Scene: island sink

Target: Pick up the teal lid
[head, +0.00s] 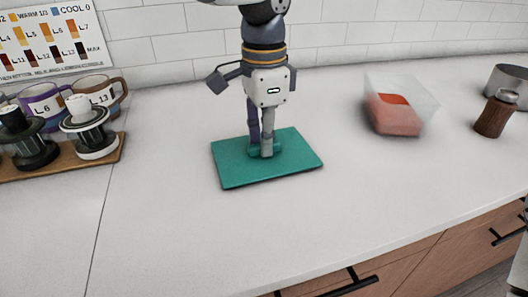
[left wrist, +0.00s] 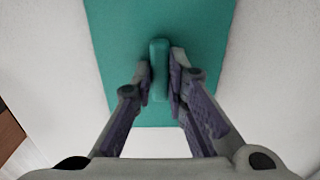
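The teal lid (head: 225,172) is a flat rectangular plate lying on the white counter in the head view, with a raised bar handle in its middle. It also shows in the left wrist view (left wrist: 115,45). The handle (left wrist: 159,70) stands between the two fingers of my left gripper (head: 261,153). In the left wrist view the fingers (left wrist: 160,75) are close against both sides of the handle and look shut on it. My left gripper points straight down and hides part of the lid's middle in the head view. My right gripper is not in view.
A clear container with orange-red contents (head: 396,118) stands right of the lid. A brown grinder (head: 495,113) and a metal pot (head: 510,82) are farther right. The counter in front is clear.

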